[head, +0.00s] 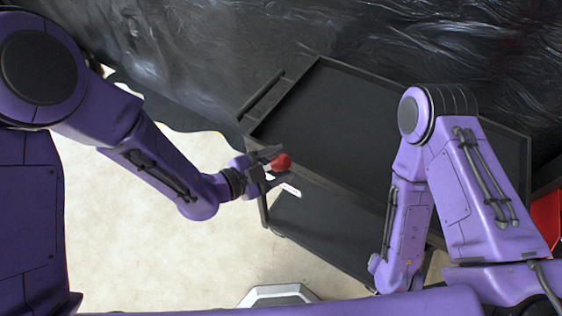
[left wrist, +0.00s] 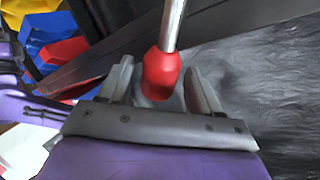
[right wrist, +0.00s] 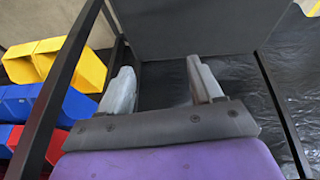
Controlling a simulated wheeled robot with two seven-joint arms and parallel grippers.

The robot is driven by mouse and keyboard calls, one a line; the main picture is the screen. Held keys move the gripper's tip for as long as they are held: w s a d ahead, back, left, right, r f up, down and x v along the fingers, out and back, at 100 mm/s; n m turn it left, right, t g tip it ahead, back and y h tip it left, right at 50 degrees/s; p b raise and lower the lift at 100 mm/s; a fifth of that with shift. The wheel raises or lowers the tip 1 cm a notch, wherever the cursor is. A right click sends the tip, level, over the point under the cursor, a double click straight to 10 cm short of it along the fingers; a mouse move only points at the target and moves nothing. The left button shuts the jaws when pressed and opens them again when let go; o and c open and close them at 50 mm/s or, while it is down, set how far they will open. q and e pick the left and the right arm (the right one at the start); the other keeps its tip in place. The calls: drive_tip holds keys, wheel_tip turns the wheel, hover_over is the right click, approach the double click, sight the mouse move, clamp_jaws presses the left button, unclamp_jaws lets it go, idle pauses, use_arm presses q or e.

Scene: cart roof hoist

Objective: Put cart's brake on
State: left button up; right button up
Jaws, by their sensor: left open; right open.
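The cart (head: 330,110) is dark, with an upper tray and a lower shelf (head: 315,230), and stands right of centre in the head view. The brake lever's red knob (head: 281,161) is beside the cart's near left edge. In the left wrist view the red knob (left wrist: 161,73) sits on a metal rod (left wrist: 172,22). My left gripper (head: 277,168) is open, with its fingers on either side of the knob; I cannot tell whether they touch it. My right gripper (right wrist: 163,88) is open and empty beside the cart's frame; in the head view it is hidden.
Yellow bins (right wrist: 78,58), blue bins (right wrist: 75,105) and red bins stand at the left in the right wrist view. Black sheeting (head: 400,30) lies behind the cart. Pale floor (head: 130,230) is open at the lower left of the head view.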

use_arm(q)
drive_tip(key=b+v, duration=0.1)
drive_tip(key=v, duration=0.5)
drive_tip(key=shift+a, duration=0.15)
drive_tip(key=p+v, duration=0.2)
drive_tip(key=v, duration=0.1)
drive_tip(key=shift+s+a+r, duration=0.1)
drive_tip(key=shift+s, duration=0.15)
use_arm(e)
drive_tip(key=shift+r, duration=0.35)
drive_tip(key=shift+c, duration=0.3)
